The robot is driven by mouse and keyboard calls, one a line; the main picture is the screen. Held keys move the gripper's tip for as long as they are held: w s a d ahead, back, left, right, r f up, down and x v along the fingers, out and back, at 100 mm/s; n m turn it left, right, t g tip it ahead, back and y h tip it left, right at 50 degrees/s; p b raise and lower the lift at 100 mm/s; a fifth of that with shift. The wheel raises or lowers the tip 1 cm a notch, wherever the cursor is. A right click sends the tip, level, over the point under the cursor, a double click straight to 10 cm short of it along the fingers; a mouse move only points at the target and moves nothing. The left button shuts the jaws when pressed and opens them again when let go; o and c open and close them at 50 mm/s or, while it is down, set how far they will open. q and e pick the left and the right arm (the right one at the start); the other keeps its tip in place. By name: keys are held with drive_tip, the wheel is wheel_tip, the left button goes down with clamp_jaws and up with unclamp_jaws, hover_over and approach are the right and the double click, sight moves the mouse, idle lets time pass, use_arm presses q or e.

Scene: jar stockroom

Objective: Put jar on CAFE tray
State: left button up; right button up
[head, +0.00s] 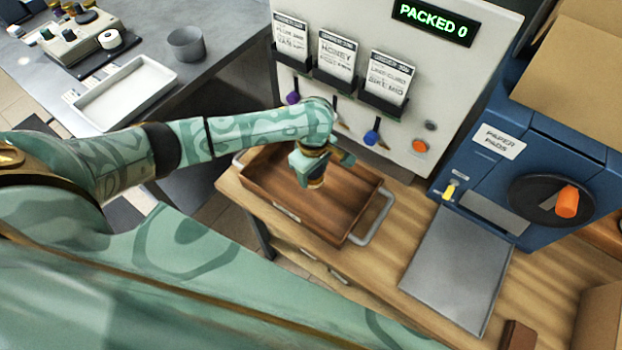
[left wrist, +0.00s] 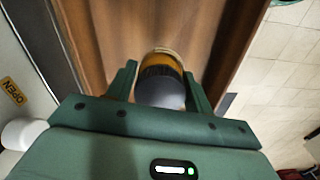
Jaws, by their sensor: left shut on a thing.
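My left gripper (head: 315,172) is over the brown wooden tray (head: 346,216), pointing down. In the left wrist view its two fingers (left wrist: 164,88) are shut on a jar (left wrist: 164,60). The jar has a dark lid toward the gripper and an amber body with a pale end. In the head view only a small part of the jar shows under the gripper. I cannot tell whether the jar touches the tray floor. The tray has metal handles and a small label on its front wall, too small to read. My right gripper is not in view.
The tray stands on a wooden counter (head: 410,200) before a white panel with three card pockets and a "PACKED 0" display (head: 433,22). A blue paper pads machine (head: 540,180) with a grey plate (head: 455,270) is to the right. A white tray (head: 125,92) lies on the grey table.

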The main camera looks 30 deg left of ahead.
sight(311, 178)
use_arm(q)
drive_tip(key=f+b, duration=0.1)
drive_tip(key=f, duration=0.1)
drive_tip(key=a+f+b, duration=0.1)
drive_tip(key=shift+w+f, duration=0.15)
drive_tip(key=shift+f, duration=0.6)
drive_tip(key=shift+r, duration=0.2)
drive_tip(key=shift+f, duration=0.1)
drive_tip(key=o, duration=1.1)
wheel_tip(311, 178, up, 12)
drive_tip(key=p, duration=0.6)
drive_tip(key=shift+f, duration=0.25)
drive_tip(key=shift+r, duration=0.35)
